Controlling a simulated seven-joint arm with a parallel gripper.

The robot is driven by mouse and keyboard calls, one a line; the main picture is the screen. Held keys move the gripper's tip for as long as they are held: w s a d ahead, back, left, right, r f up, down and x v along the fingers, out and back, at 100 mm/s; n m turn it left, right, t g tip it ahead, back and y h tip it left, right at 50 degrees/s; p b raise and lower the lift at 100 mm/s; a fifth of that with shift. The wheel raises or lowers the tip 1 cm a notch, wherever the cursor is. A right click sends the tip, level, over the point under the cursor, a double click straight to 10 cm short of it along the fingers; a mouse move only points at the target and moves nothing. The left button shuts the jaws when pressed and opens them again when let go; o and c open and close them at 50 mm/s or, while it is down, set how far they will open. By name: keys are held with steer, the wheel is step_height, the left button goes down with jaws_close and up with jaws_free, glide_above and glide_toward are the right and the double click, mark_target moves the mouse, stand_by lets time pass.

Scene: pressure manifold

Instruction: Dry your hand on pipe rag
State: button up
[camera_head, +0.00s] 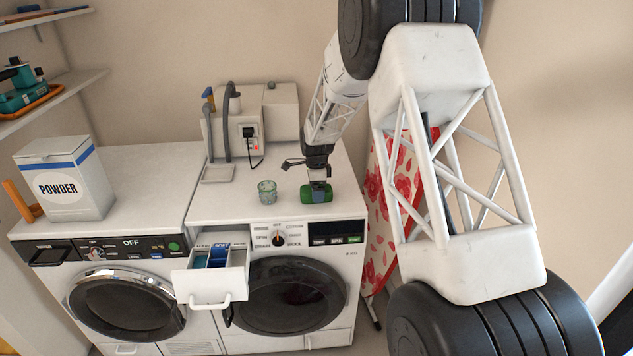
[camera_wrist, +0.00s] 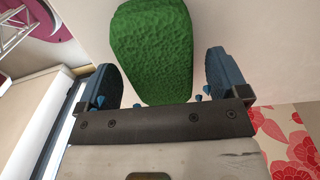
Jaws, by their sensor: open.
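My gripper (camera_head: 319,184) points down over the front right part of the right washing machine's top. A green, rough-textured block (camera_head: 315,194) lies there, right under the gripper. I cannot tell whether it is a rag or a sponge. In the wrist view the green block (camera_wrist: 152,50) sits between my two blue fingers, with a gap visible on each side. The fingers of my gripper (camera_wrist: 162,78) are spread apart. A grey pipe (camera_head: 230,120) stands at the back of the machine top, by a white box unit. I see no cloth clearly on it.
A greenish glass (camera_head: 267,192) stands just left of the green block. A detergent drawer (camera_head: 212,277) is pulled out below. A powder box (camera_head: 66,180) stands on the left machine. A red-flowered board (camera_head: 385,195) leans at the right. The middle of the machine tops is mostly free.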

steer(key=shift+f, duration=0.4)
steer(key=c, duration=1)
stand_by(0.6)
steer(key=o, duration=1)
steer(key=shift+r, duration=0.1)
steer(key=shift+r, duration=3.8)
